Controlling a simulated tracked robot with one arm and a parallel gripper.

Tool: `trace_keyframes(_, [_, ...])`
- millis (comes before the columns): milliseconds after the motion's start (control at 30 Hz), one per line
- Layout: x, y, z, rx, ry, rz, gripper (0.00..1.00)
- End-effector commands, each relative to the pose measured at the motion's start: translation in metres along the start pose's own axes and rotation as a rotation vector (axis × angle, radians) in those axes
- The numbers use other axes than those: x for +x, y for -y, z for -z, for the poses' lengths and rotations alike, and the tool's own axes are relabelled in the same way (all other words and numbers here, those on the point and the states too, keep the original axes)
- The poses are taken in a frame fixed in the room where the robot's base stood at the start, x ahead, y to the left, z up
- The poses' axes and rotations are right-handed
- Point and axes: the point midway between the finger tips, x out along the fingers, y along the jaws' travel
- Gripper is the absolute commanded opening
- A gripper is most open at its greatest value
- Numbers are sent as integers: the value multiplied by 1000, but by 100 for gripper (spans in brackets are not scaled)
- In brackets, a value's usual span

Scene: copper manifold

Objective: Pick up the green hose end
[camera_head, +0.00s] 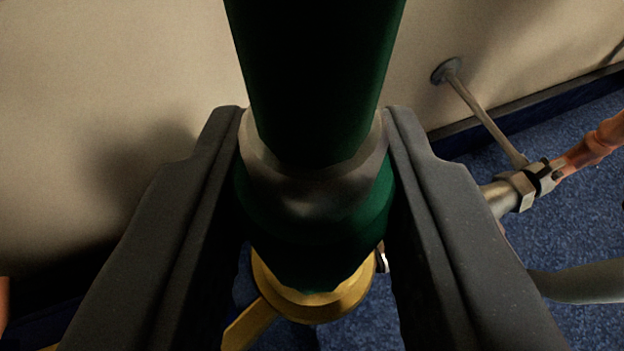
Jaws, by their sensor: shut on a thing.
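The green hose end (315,228) is in the middle of the view, with a dull metal collar (315,185) around it. The dark green hose (315,80) runs up out of the top of the picture. My gripper (314,150) is shut on the hose end, one dark grey finger on each side at the collar. A yellow round part (315,300) with a yellow arm shows just below the hose end. I cannot tell whether the two touch.
A beige wall (110,90) stands behind. On the right, a rod (485,120) from a wall mount meets a metal pipe fitting (520,190) and copper pipe (595,145). A grey pipe (585,285) lies below. The floor (580,235) is speckled blue.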

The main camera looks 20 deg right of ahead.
Motion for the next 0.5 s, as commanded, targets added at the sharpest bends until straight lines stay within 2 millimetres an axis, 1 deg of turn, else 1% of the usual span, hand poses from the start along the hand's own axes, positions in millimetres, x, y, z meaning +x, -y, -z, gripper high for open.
trace_keyframes(167, [-4,1,12,0,-2,1,2])
trace_keyframes(267, [-9,1,23,-1,-1,1,2])
trace_keyframes(367, [-15,0,38,-2,-1,0,2])
trace_keyframes(500, [-24,0,62,-1,-3,0,2])
